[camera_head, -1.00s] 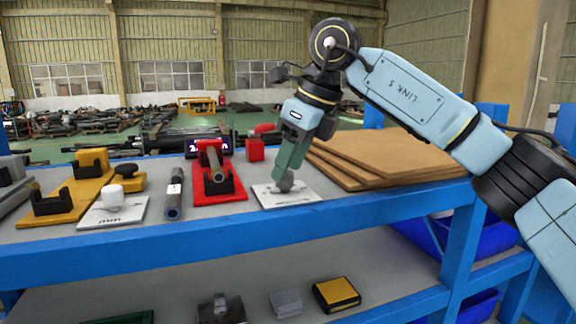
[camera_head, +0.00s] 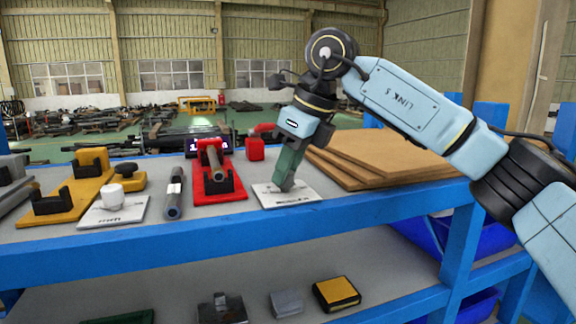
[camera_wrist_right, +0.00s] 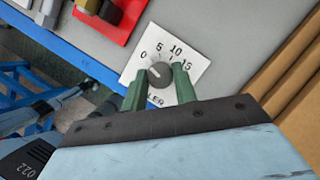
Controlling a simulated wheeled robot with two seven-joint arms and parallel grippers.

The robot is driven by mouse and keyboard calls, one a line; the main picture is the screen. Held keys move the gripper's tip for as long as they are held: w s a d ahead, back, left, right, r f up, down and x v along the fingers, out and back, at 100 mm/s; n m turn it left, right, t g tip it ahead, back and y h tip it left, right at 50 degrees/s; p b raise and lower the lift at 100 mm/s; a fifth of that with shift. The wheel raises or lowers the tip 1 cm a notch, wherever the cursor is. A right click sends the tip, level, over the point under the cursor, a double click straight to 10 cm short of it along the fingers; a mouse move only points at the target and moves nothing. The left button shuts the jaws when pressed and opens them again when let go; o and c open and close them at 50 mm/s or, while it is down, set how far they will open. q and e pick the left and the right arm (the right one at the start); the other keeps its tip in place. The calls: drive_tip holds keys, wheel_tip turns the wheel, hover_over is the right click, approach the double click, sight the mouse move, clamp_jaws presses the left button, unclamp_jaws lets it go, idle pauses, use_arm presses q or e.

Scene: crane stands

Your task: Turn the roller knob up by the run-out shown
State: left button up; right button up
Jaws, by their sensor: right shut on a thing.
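The roller knob (camera_wrist_right: 159,74) is a dark grey round knob on a white dial plate (camera_wrist_right: 192,58) marked 0, 5, 10, 15. In the head view the plate (camera_head: 308,192) lies on the bench, with the knob hidden by my right gripper (camera_head: 286,182). In the right wrist view the green fingers of my right gripper (camera_wrist_right: 160,84) stand on both sides of the knob and are shut on it. A red stand (camera_head: 222,196) holds a grey bar (camera_head: 212,158). A dark display (camera_head: 207,147) behind it shows purple-white characters too small to read. My left gripper is not visible.
Brown boards (camera_head: 390,155) are stacked to the right. A red block (camera_head: 255,150) sits behind the dial plate.

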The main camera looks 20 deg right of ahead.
drive_tip(key=shift+m, duration=0.3)
drive_tip(key=m+t+h+b, duration=0.1)
drive_tip(key=m, duration=0.1)
drive_tip(key=shift+a+m, duration=0.15)
drive_tip(key=shift+m, duration=0.25)
drive_tip(key=m+h+b, duration=0.1)
drive_tip(key=m, duration=0.1)
drive_tip(key=m+b, duration=0.1)
drive_tip(key=m, duration=0.1)
drive_tip(key=shift+s+a+m+t+h, duration=0.1)
drive_tip(key=shift+m+t+h, duration=0.2)
drive_tip(key=shift+h, duration=0.1)
drive_tip(key=m+h+b, duration=0.1)
drive_tip(key=m, duration=0.2)
drive_tip(key=shift+a+m, duration=0.1)
drive_tip(key=shift+m, duration=0.2)
drive_tip(key=shift+m+g+h, duration=0.4)
drive_tip(key=shift+m+h, duration=0.4)
drive_tip(key=shift+m, duration=1.1)
drive_tip(key=o, duration=1)
drive_tip(key=shift+c, duration=0.2)
